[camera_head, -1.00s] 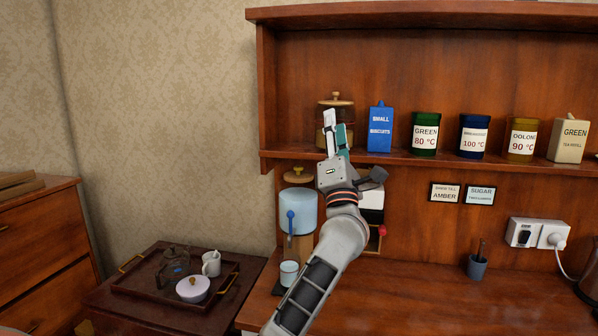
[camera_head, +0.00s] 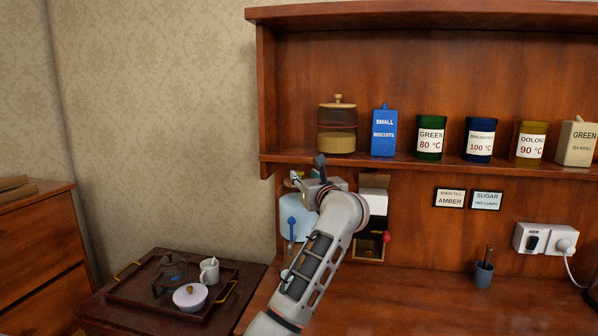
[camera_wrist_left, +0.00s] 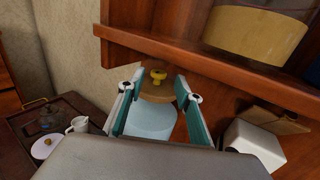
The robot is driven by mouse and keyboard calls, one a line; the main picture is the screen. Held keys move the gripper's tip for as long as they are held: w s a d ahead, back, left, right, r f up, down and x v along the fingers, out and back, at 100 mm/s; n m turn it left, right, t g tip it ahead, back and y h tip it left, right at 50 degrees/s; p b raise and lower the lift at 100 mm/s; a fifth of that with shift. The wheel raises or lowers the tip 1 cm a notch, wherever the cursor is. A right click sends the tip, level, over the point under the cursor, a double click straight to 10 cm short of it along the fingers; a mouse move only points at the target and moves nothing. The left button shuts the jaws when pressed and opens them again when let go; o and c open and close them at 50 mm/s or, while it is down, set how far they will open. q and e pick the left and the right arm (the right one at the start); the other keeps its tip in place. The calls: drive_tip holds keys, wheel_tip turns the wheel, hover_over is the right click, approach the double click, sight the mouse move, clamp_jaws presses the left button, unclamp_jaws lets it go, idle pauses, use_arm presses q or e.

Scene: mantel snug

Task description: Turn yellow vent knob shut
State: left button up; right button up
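The yellow vent knob (camera_wrist_left: 158,75) shows in the left wrist view, on the round wooden lid (camera_wrist_left: 157,92) of a pale blue dispenser (camera_wrist_left: 151,120). In the head view the dispenser (camera_head: 297,214) stands below the shelf, and its lid is mostly hidden by my gripper. My left gripper (camera_head: 297,180) is just above the lid. In the left wrist view its two teal-padded fingers (camera_wrist_left: 160,80) are spread apart, with the knob between them near the tips. No contact with the knob shows. My right gripper is not in view.
The shelf edge (camera_wrist_left: 210,68) runs close above and beside the gripper. A white box-like unit (camera_head: 373,205) stands right of the dispenser. A glass jar (camera_head: 337,130) and several canisters stand on the shelf. A tray (camera_head: 128,296) with teaware is at lower left.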

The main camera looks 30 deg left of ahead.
sight(301, 173)
use_arm(q)
drive_tip(key=x, duration=0.6)
drive_tip(key=shift+s, duration=0.1)
drive_tip(key=shift+c, duration=0.4)
drive_tip(key=shift+f+p, duration=0.1)
drive_tip(key=shift+p, duration=0.2)
clamp_jaws()
